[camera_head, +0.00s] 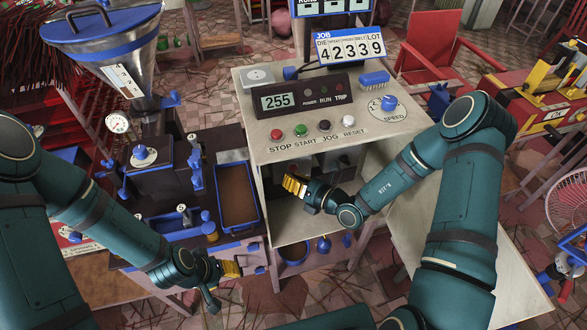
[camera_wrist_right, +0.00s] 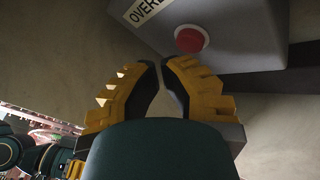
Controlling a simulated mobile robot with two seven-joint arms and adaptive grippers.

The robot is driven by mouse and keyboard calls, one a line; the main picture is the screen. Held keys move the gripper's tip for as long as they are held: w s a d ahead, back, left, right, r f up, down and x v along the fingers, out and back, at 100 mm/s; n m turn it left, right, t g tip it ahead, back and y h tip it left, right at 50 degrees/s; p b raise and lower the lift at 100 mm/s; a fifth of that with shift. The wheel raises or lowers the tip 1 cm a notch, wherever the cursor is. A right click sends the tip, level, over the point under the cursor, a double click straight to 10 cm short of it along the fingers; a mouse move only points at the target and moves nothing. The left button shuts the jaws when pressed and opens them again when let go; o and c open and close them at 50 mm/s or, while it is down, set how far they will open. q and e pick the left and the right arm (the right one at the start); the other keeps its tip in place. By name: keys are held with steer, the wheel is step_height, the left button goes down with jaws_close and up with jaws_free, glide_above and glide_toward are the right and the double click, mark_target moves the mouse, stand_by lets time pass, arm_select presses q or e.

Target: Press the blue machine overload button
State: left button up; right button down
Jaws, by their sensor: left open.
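A round red button (camera_wrist_right: 191,39) sits on a dark grey box (camera_wrist_right: 235,30) in the right wrist view. A pale label partly reading "OVER" (camera_wrist_right: 146,10) is beside it, cut off by the frame edge. In the head view the right gripper (camera_head: 293,185) is at the control cabinet's (camera_head: 300,225) open front. My left gripper (camera_head: 231,269) is open, low beside the blue-trimmed machine (camera_head: 155,180).
The cabinet's walls and top edge surround the right gripper.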

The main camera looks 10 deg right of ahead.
steer(key=shift+w, duration=0.3)
steer(key=shift+w, duration=0.5)
stand_by(0.8)
steer(key=shift+s, duration=0.1)
steer(key=shift+s+p, duration=0.45)
steer(key=shift+s, duration=0.4)
steer(key=s+p, duration=0.1)
steer(key=s, duration=0.4)
stand_by(0.4)
stand_by(0.5)
